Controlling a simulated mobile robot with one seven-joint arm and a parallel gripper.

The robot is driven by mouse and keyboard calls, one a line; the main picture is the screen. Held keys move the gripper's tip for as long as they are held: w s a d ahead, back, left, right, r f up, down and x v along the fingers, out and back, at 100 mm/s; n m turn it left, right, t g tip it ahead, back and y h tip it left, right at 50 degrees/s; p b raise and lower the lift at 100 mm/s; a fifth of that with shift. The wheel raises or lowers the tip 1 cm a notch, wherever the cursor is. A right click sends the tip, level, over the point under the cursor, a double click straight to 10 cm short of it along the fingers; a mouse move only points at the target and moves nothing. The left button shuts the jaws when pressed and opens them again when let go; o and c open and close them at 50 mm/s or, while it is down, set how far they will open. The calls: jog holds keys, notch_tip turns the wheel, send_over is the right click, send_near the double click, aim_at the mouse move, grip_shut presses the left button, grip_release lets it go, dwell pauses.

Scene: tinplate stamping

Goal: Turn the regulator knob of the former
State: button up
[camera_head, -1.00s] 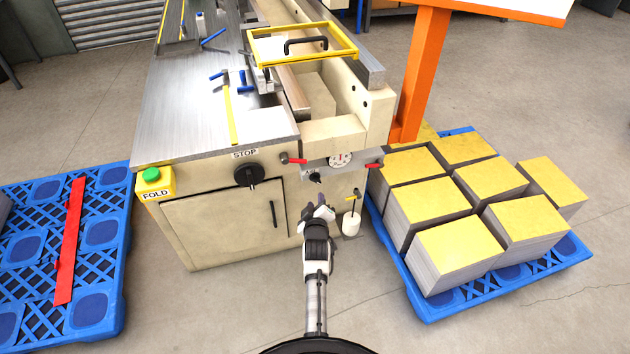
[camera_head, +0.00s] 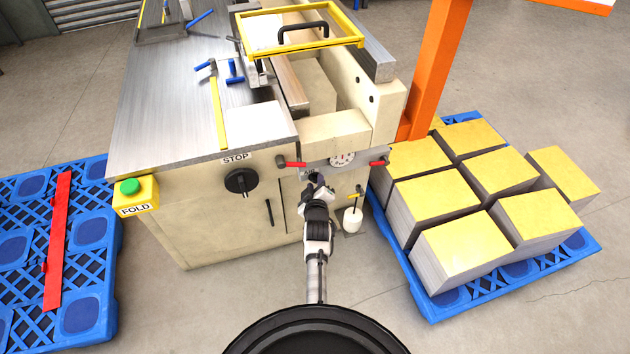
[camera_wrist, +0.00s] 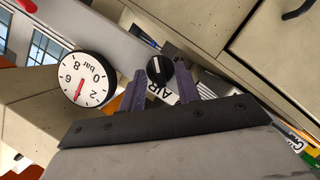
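The regulator knob (camera_wrist: 155,70) is a small black round knob with a pale line across it, next to a label reading "AIR". In the wrist view my gripper (camera_wrist: 160,82) is open, with one purple finger on each side of the knob. I cannot tell whether the fingers touch it. In the head view my gripper (camera_head: 316,182) reaches the front panel of the former (camera_head: 205,215) and covers the knob. The white pressure gauge (camera_wrist: 87,78) with a red needle and "bar" marking is beside the knob, and it also shows in the head view (camera_head: 342,158).
Red handles (camera_head: 291,163) flank the gauge. A black STOP switch (camera_head: 241,182) and a green FOLD button (camera_head: 130,187) are to the left. A blue pallet with stacked sheets (camera_head: 437,300) stands to the right, another blue pallet (camera_head: 102,257) to the left.

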jog(key=shift+s+r, duration=0.1)
grip_shut()
dwell(0.3)
jog(key=m+b, duration=0.1)
jog(key=m+g+y+b, duration=0.1)
jog(key=b, duration=0.1)
jog(key=shift+d+m, duration=0.2)
jog(key=shift+m, duration=0.2)
jog(key=shift+w+d+r+m+g+y+b, duration=0.15)
jog(key=shift+m+g+y+b, duration=0.1)
jog(key=shift+m+y+b, duration=0.85)
jog(key=shift+w+d+m+g+y+b, duration=0.1)
jog(key=shift+d+m+g+y+b, duration=0.1)
jog(key=shift+m+y+b, duration=0.7)
jog(key=shift+w+d+r+m+g+y+b, duration=0.1)
jog(key=shift+m+g+y+b, duration=0.15)
jog(key=shift+m+y+b, duration=0.75)
jog(key=shift+m+h, duration=0.3)
jog(key=shift+m, duration=0.4)
